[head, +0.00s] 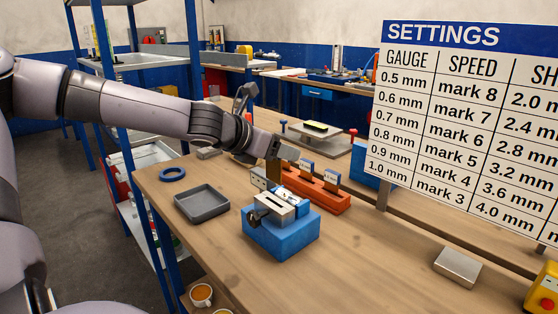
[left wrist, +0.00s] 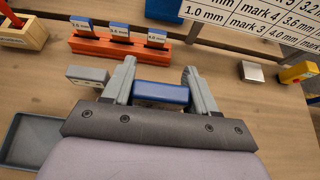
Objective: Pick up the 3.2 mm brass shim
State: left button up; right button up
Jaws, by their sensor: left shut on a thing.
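My left gripper (head: 282,153) reaches in from the left, above the bench near the orange rack (head: 325,194). It is shut on a shim with a blue top (left wrist: 160,93). Its brass-coloured strip (head: 273,173) hangs below the fingers in the head view. I cannot read a size on the held shim. The rack (left wrist: 130,50) holds other upright shims with blue-topped white tags, such as this tag (head: 331,177); the left wrist view shows three, their numbers too small to read surely. My right gripper is not in view.
A blue block with a metal fixture (head: 281,232) stands before the rack. A grey tray (head: 202,203) and blue ring (head: 172,174) lie to its left. The settings board (head: 465,125) stands at right. A metal block (head: 457,267) lies below it. The front bench between is clear.

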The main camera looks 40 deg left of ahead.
pick_arm(q)
notch_tip(320, 180, up, 11)
jog(key=p, duration=0.2)
jog(key=shift+f, duration=0.15)
dwell(0.3)
